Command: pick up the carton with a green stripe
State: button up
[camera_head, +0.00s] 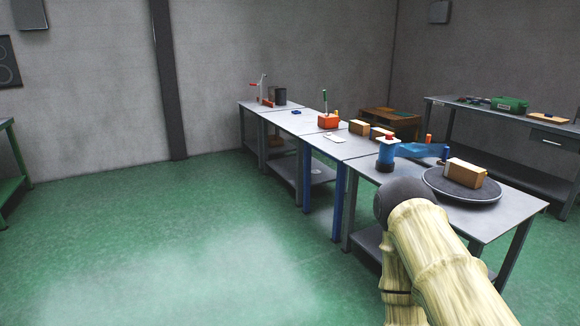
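A tan carton (466,172) with a pale end lies on a dark round tray (433,184) on the nearest table. Two more tan cartons, one on the left (359,128) and one on the right (380,133), sit further back on the row of tables. I cannot make out a green stripe on any of them at this size. My arm, with a pale, bamboo-like surface, rises from the lower right in front of the nearest table. My gripper is not in view.
An orange block (328,121) stands further back. A green case (509,104) sits on the right-hand bench (470,110). Green floor (190,240) is open left of the tables.

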aim_at(361, 129)
jog(key=u, duration=0.25)
jog(key=i, duration=1.7)
jog(key=u, duration=0.25)
jog(key=i, duration=1.65)
jog(key=z, duration=0.55)
jog(key=i, duration=1.8)
jog(key=z, duration=1.25)
jog(key=i, duration=1.1)
jog(key=z, duration=0.4)
